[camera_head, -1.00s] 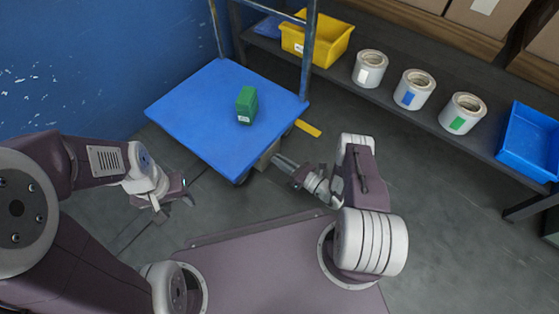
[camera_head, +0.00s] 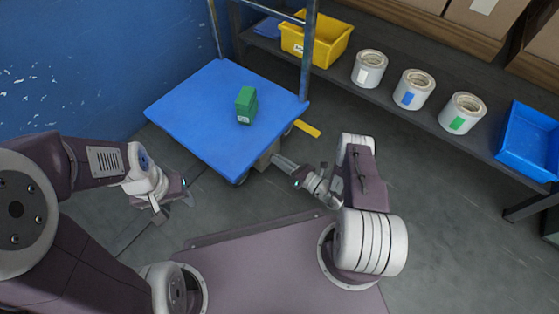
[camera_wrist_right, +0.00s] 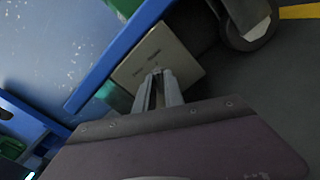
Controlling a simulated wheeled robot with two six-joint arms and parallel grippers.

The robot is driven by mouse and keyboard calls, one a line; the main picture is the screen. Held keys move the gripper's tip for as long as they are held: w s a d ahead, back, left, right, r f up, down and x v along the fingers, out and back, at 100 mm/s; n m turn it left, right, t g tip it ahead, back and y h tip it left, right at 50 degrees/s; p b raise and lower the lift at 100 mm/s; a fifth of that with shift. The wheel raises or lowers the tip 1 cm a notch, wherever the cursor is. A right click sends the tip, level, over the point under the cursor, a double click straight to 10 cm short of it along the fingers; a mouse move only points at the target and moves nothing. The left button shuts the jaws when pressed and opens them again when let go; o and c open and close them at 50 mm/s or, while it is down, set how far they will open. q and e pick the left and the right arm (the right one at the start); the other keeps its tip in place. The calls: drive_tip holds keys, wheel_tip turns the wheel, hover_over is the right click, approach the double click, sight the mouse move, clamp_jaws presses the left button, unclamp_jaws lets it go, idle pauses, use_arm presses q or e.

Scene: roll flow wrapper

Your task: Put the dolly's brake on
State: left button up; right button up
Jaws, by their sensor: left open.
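The dolly has a blue deck (camera_head: 205,115) and a metal handle frame at its far side, and it stands by the blue wall. A dark caster wheel (camera_wrist_right: 250,25) shows under it in the right wrist view. A yellow strip (camera_head: 307,128) juts out by its right corner; I cannot tell whether this is a brake pedal. My right gripper (camera_head: 276,160) is low at the deck's near right edge. In its wrist view its fingers (camera_wrist_right: 157,75) look shut, at a beige box (camera_wrist_right: 165,55) under the deck.
A green box (camera_head: 246,105) stands on the deck. A shelf on the right holds a yellow bin (camera_head: 318,40), three white rolls (camera_head: 414,90) and a blue tray (camera_head: 530,140). The floor (camera_head: 450,220) right of my right arm is clear.

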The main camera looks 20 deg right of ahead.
drive_tip(key=o, duration=0.3)
drive_tip(key=p+v, duration=0.4)
drive_tip(key=v, duration=0.5)
idle(0.3)
